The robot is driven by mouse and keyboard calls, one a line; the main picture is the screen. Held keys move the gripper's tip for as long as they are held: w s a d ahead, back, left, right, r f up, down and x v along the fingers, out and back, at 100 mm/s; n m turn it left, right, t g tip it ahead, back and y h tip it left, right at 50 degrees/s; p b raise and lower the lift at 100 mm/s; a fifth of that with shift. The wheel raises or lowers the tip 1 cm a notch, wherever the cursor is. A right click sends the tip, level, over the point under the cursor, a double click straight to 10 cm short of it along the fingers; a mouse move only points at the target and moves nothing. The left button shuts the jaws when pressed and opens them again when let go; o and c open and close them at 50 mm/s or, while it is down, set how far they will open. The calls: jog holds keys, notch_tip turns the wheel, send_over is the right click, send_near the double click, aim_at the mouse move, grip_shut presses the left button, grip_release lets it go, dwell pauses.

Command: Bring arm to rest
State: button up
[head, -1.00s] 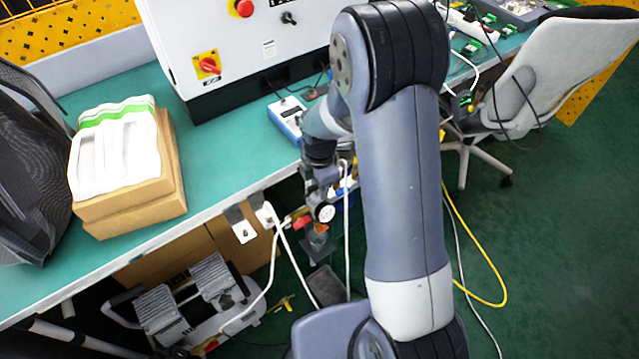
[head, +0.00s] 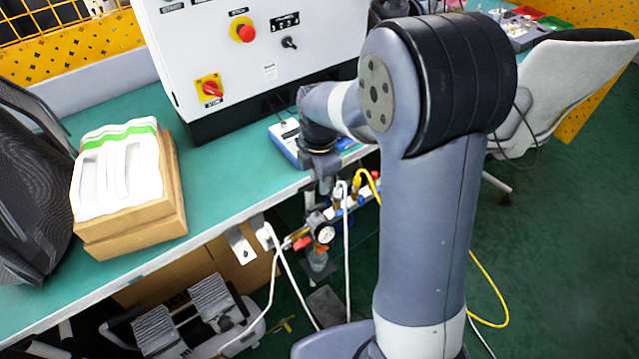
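My arm (head: 425,230) rises from the bottom right of the head view, bends at a large dark elbow joint and folds back toward the bench. Its wrist (head: 318,135) hangs near the bench's front edge, in front of a blue and white device. My gripper's fingers cannot be made out clearly. They are small and lost against the wrist and the fittings below it, so I cannot tell whether they are open or shut. I see nothing clearly held.
The green bench (head: 225,165) carries a white control cabinet (head: 245,60), a blue-white device (head: 287,142) and a cardboard box with white foam (head: 125,190). Air fittings with a gauge (head: 323,233) and hoses hang at its front. An office chair (head: 570,85) stands right; green floor is open there.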

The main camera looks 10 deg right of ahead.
aim_at(320, 206)
notch_tip(320, 206, down, 11)
jog(key=shift+f+b, duration=0.1)
jog(key=shift+b, duration=0.25)
dwell(0.5)
jog(key=shift+r, duration=0.25)
notch_tip(320, 206, up, 10)
jog(key=shift+r+p, duration=0.15)
jog(key=shift+p, duration=0.15)
notch_tip(320, 206, down, 10)
jog(key=shift+f+b, duration=0.25)
jog(key=shift+b, duration=0.05)
jog(key=m, duration=0.2)
jog(key=m+p, duration=0.1)
jog(key=m, duration=0.1)
jog(key=shift+s+r+m, duration=0.1)
jog(key=shift+s+m, duration=0.1)
jog(key=shift+m, duration=0.1)
jog(key=shift+s+m+p, duration=0.1)
jog(key=shift+m+p, duration=0.55)
jog(key=shift+m, duration=1.25)
